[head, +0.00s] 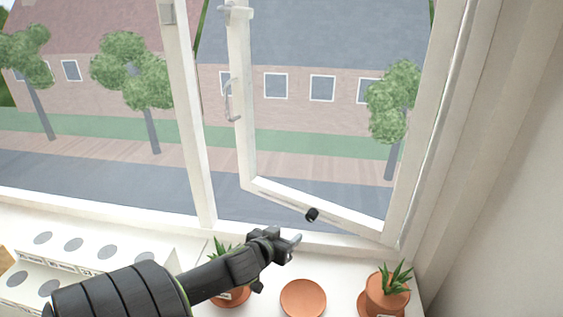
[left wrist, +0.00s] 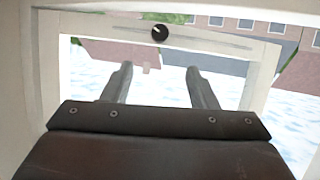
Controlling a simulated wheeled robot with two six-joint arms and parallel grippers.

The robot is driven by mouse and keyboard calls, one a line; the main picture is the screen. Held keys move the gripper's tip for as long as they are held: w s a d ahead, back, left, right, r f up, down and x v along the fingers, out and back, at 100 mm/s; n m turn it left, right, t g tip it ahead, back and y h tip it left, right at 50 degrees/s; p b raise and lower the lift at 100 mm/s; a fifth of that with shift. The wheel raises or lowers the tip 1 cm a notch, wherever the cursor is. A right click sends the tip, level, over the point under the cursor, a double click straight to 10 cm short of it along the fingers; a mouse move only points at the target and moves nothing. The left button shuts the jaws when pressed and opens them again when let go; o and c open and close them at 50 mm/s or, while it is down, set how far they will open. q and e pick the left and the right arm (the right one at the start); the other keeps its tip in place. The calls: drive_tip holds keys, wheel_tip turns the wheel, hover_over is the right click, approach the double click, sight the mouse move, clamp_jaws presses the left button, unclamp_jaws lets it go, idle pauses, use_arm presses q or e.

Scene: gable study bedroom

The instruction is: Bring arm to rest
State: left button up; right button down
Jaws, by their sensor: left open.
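My left arm comes in from the lower left of the head view, and its gripper (head: 292,247) is over the window sill, in front of the window frame. In the left wrist view its two fingers (left wrist: 160,85) stand apart with nothing between them. The gripper and forearm partly hide a potted plant (head: 232,294) on the sill. The window sash (head: 330,205) stands swung open, with a black knob (head: 312,215) on its bottom rail. The knob also shows in the left wrist view (left wrist: 159,32), beyond the fingers. My right gripper is not in view.
An empty terracotta saucer (head: 303,299) and another potted plant (head: 387,291) stand on the sill to the right. A white stepped rack (head: 95,245) with grey round spots is at the left, partly behind my arm. A wall (head: 510,190) bounds the right side.

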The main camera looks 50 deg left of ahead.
use_arm(q)
drive_tip(key=shift+v, duration=0.85)
